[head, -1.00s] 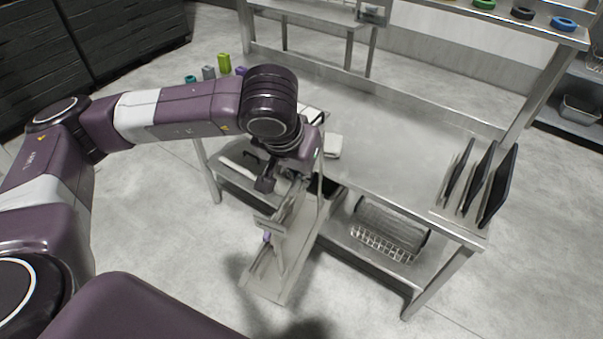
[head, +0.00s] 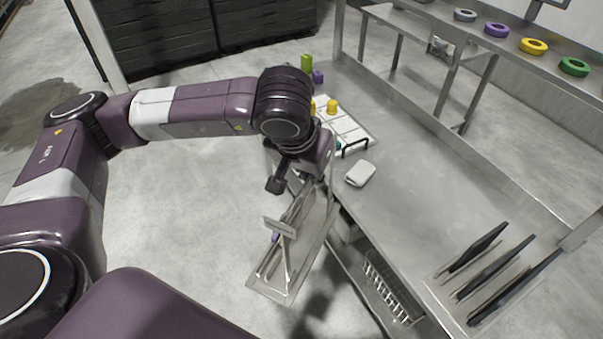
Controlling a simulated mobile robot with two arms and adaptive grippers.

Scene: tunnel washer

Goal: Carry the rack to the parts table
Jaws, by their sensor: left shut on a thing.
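My left gripper (head: 306,182) is shut on the rack (head: 290,262), a narrow pale grey tray with an upright bracket and a bit of purple on it. The rack hangs in front of the near edge of a steel table (head: 430,180), apart from the floor as far as I can tell. The arm and wrist hide the rack's upper end and the fingertips. I cannot tell whether this steel table is the parts table. My right gripper is not in view.
On the steel table are a white block (head: 360,173), a white tray (head: 352,136) with yellow pieces, and dark upright plates (head: 482,268) in a holder. A wire basket (head: 385,288) sits on the lower shelf. Coloured rings (head: 534,46) line a raised shelf. Open floor lies left.

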